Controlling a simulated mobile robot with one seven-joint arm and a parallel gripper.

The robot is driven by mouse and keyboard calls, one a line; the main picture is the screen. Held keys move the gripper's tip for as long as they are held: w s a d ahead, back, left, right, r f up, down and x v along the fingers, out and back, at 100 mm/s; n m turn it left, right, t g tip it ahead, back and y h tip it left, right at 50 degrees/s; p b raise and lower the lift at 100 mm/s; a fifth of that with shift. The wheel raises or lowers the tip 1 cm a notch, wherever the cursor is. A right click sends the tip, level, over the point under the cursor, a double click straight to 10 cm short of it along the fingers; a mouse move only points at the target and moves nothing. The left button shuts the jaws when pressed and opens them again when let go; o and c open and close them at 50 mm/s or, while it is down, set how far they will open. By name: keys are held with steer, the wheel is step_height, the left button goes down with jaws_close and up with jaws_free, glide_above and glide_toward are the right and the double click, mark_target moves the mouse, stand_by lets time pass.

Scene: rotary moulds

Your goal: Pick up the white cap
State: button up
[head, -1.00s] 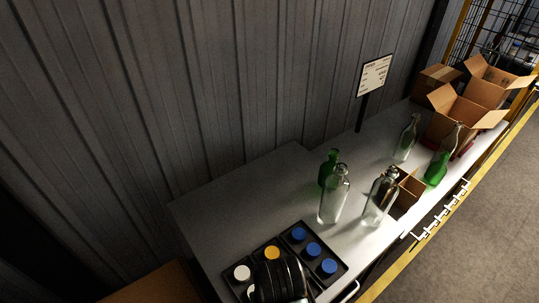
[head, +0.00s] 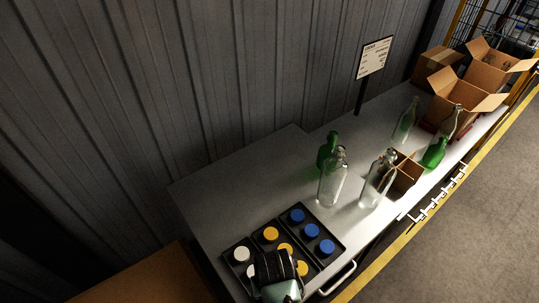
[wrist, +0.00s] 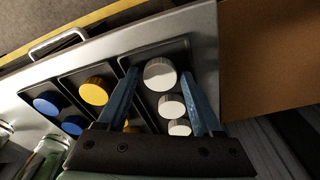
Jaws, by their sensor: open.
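Several white caps stand in one column of a black tray (wrist: 150,50). In the wrist view, the largest-looking white cap (wrist: 160,74) is between my fingertips, with two more white caps (wrist: 171,106) (wrist: 179,128) behind it, closer to the palm. My gripper (wrist: 161,76) is open and empty, its blue fingers on either side of this column; I cannot tell how high the tips are above the caps. In the head view, one white cap (head: 241,255) is clear at the tray's left, another (head: 251,270) is partly hidden by my gripper (head: 277,268).
Yellow caps (head: 270,234) and blue caps (head: 297,215) fill the neighbouring columns. Glass bottles (head: 333,180) and a small carton (head: 402,180) stand farther along the grey table (head: 225,205). Open boxes (head: 455,105) are at the far end. A brown surface (wrist: 265,60) adjoins the table.

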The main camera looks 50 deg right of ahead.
jaws_close()
